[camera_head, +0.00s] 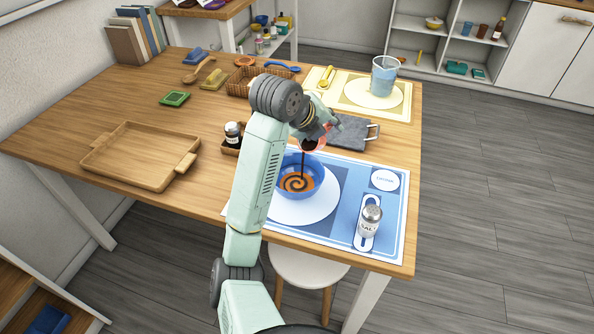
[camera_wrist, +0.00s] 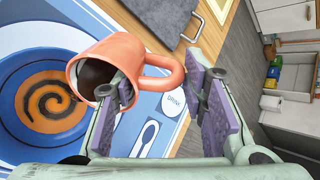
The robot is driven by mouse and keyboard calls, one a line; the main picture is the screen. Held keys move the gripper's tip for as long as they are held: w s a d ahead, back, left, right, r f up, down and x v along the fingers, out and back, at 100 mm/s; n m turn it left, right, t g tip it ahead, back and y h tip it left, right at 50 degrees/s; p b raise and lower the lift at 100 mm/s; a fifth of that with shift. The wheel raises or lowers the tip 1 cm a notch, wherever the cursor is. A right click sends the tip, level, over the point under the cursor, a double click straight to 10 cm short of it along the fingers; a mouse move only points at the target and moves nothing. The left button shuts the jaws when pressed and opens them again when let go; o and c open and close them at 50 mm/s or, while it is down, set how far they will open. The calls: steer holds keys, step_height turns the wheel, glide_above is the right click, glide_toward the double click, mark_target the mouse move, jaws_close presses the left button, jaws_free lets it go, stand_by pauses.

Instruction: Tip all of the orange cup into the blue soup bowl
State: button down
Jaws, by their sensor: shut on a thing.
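The orange cup (camera_wrist: 108,60) is in my gripper (camera_wrist: 165,95), with its handle between the purple-padded fingers in the wrist view. The cup is tipped over, and dark liquid shows inside its mouth. In the head view the cup (camera_head: 318,146) is partly hidden by my gripper (camera_head: 322,128). A dark stream runs from it down into the blue soup bowl (camera_head: 316,178). The bowl also shows in the wrist view (camera_wrist: 12,112), cut off at the left. It holds orange contents with a dark swirl on top. How much is left in the cup I cannot tell.
The bowl stands on a white plate (camera_head: 292,216) on a blue mat (camera_head: 336,220). A salt shaker (camera_head: 369,220) lies to the right. A grey cloth or board (camera_head: 350,133) with a handle is behind. A glass pitcher (camera_head: 384,76) stands at the back right. An empty wooden tray (camera_head: 135,157) is at left.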

steer(key=shift+s+a+f+t+h, duration=0.3)
steer(key=shift+t+h, duration=0.2)
steer(key=shift+t, duration=0.2)
stand_by(0.6)
steer(key=shift+s+a+r+t+h, duration=0.15)
steer(key=shift+s+r+t+h, duration=0.15)
steer(key=shift+t+h, duration=0.3)
stand_by(0.7)
steer(key=shift+s+a+r+t+h, duration=0.1)
steer(key=shift+s+a+t+h, duration=0.1)
steer(key=shift+s+a+t, duration=0.25)
steer(key=shift+s+a+r+t+h, duration=0.1)
steer(key=shift+s+a+t+h, duration=0.1)
steer(key=shift+s+t, duration=0.25)
stand_by(0.4)
steer(key=shift+s+a+t+b, duration=0.15)
steer(key=shift+s+t+b, duration=0.2)
steer(key=shift+b, duration=0.55)
steer(key=w+d+g+p, duration=0.1)
steer(key=w+d+g+y, duration=0.1)
steer(key=w, duration=0.1)
steer(key=shift+f+g+p, duration=0.2)
steer(key=shift+g+p, duration=0.15)
steer(key=shift+w+f+g+y, duration=0.1)
steer(key=shift+f+g+y, duration=0.3)
steer(key=shift+d, duration=0.1)
